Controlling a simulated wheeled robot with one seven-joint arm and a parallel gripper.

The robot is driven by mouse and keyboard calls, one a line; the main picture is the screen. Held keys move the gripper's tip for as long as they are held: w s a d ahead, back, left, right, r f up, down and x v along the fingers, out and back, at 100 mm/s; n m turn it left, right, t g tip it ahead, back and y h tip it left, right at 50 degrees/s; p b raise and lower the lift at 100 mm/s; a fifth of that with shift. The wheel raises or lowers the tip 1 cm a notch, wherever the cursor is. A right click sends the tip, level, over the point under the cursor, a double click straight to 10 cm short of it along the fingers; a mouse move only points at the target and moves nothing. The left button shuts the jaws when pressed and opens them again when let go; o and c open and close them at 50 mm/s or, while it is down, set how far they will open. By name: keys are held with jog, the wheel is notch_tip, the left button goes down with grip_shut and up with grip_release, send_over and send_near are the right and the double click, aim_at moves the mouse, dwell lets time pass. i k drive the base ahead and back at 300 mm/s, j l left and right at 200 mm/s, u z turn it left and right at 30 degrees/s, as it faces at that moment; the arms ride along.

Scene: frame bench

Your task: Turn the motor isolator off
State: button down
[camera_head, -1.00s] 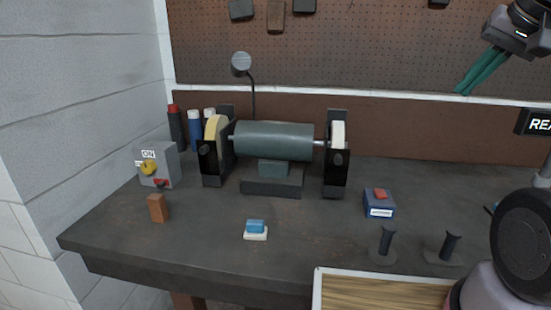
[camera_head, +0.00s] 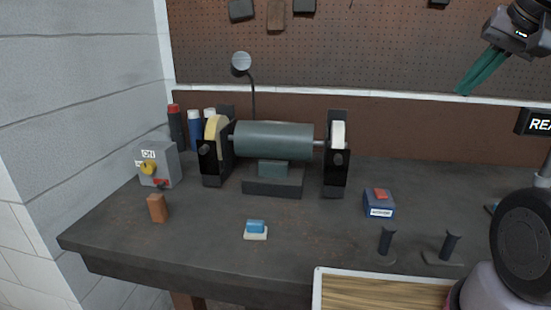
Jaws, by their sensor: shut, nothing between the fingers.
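The motor isolator is a grey box (camera_head: 167,160) at the left end of the bench, near the white block wall. Its face carries a yellow rotary knob (camera_head: 148,167) on a dark or red mount, with a white label reading "ON" above it. A small red part (camera_head: 160,183) sits low on the face. The knob's exact pointing is too small to tell. My gripper (camera_head: 464,92) is at the upper right, in front of the pegboard, with its green fingers together and empty. It is far from the isolator.
A bench grinder (camera_head: 273,140) stands mid-bench, with a lamp (camera_head: 241,64) behind it. A brown block (camera_head: 157,208) is in front of the isolator. A blue-and-white item (camera_head: 256,230), a blue box with red button (camera_head: 379,203) and two dark stands (camera_head: 387,242) are on the bench. A wooden tray (camera_head: 385,292) is at the front.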

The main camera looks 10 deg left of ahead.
aim_at(148, 166)
jog(key=l+u, duration=0.2)
jog(key=u, duration=0.2)
jog(key=k+l+u, duration=0.15)
jog(key=u, duration=0.3)
jog(key=i+j+u, duration=0.1)
jog(key=u, duration=0.3)
jog(key=i+j+u, duration=0.15)
jog(key=u, duration=0.2)
jog(key=i+j+z, duration=0.15)
jog(key=j, duration=0.2)
jog(key=i+j+z, duration=0.1)
jog(key=j, duration=0.3)
jog(key=i+j+z, duration=0.15)
jog(key=j, duration=0.2)
jog(key=k, duration=0.05)
